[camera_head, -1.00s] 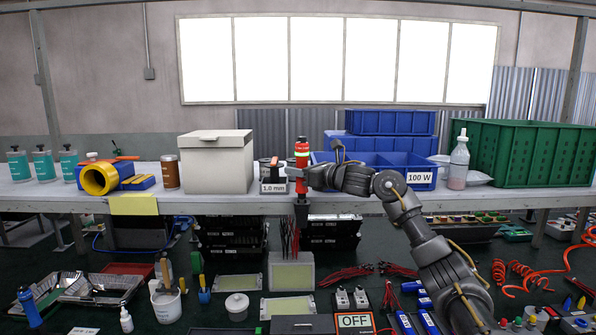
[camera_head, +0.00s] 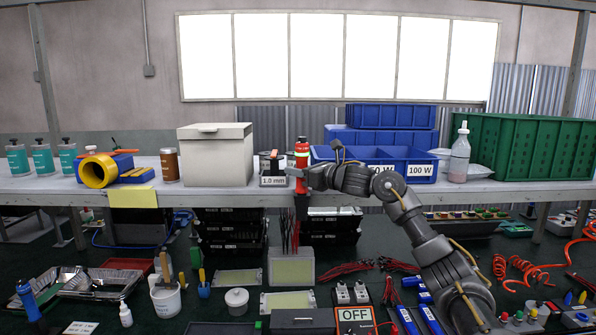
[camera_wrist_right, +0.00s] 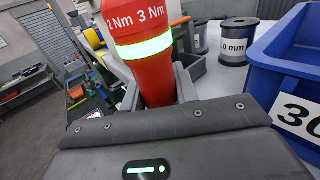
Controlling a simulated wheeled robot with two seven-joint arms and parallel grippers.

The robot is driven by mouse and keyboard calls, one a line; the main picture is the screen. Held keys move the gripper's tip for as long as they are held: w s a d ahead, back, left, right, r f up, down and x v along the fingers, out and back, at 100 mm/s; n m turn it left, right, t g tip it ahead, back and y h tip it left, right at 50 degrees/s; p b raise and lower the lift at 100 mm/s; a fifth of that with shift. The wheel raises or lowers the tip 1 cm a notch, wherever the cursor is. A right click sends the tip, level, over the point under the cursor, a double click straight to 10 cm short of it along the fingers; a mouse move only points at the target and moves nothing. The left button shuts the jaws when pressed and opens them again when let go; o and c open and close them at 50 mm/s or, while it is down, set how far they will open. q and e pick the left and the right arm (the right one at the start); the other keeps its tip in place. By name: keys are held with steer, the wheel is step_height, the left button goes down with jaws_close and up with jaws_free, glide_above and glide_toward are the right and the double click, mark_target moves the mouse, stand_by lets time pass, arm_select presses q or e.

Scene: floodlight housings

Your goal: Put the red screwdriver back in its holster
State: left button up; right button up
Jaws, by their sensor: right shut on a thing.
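The red screwdriver (camera_head: 302,147) stands upright at the front edge of the workbench, with a bright band around it. In the right wrist view its red body (camera_wrist_right: 150,72) shows "2 Nm 3 Nm" and a glowing pale green band. My right gripper (camera_head: 298,174) is shut on it, with grey fingers (camera_wrist_right: 188,80) around its lower part. A dark upright piece on the bench's front edge, seemingly the holster (camera_head: 301,208), is directly below the screwdriver. The screwdriver's lower end is hidden, so I cannot tell whether it is inside. My left gripper is not in view.
A beige box (camera_head: 216,158) stands left.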

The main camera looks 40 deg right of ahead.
steer(key=shift+f, duration=0.3)
steer(key=o, duration=1.1)
steer(key=shift+s+r, duration=0.1)
steer(key=shift+o, duration=0.2)
steer(key=shift+b, duration=0.3)
steer(key=shift+s+d+f, duration=0.1)
steer(key=shift+s+f, duration=0.15)
steer(key=shift+s, duration=0.05)
steer(key=b+v, duration=0.5)
steer(key=v, duration=0.5)
steer(key=shift+r, duration=0.3)
